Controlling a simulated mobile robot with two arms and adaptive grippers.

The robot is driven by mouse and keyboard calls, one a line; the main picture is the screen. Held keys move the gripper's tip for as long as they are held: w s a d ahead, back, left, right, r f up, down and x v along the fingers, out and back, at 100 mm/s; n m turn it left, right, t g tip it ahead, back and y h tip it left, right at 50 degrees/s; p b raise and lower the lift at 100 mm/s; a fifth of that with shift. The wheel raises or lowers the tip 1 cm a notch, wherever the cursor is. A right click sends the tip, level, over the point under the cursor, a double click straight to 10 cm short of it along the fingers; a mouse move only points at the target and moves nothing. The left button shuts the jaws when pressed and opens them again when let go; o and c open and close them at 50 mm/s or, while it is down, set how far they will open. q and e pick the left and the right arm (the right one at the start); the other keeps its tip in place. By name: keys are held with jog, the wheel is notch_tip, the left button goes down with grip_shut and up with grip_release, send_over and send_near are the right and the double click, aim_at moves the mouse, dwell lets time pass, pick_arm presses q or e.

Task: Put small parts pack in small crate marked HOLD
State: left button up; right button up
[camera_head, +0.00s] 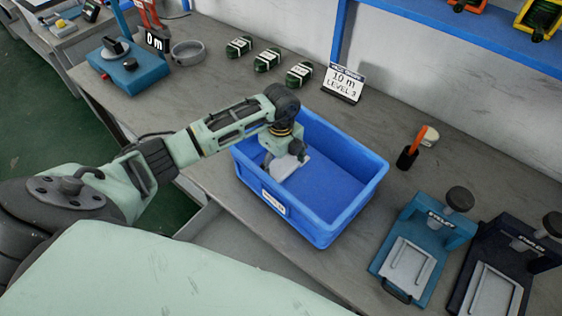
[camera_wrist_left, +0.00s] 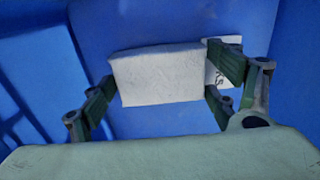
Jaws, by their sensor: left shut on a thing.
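The small parts pack (camera_wrist_left: 156,76) is a pale, whitish block with faint print. My left gripper (camera_head: 281,160) is inside the blue crate (camera_head: 352,201), near its left end. In the left wrist view my left gripper (camera_wrist_left: 160,92) has its fingers at both ends of the pack and is shut on it. The pack also shows in the head view (camera_head: 291,167), partly hidden by the gripper. Blue crate surfaces surround it in the wrist view. The crate has a white label (camera_head: 273,202) on its front, too small to read. My right gripper is not in view.
Several dark green bundles (camera_head: 267,60) and a "10 m LEVEL 3" sign (camera_head: 344,81) stand behind the crate. Two presses, one teal (camera_head: 423,240) and one dark (camera_head: 505,262), stand at the right.

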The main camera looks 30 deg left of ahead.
aim_at(281, 165)
pick_arm(q)
jog(key=o, duration=0.7)
jog(key=shift+f, duration=0.15)
jog(key=o, duration=0.5)
jog(key=shift+c, duration=0.2)
jog(key=shift+r, duration=0.35)
notch_tip(281, 165, up, 12)
jog(key=b, duration=0.2)
jog(key=shift+f, duration=0.15)
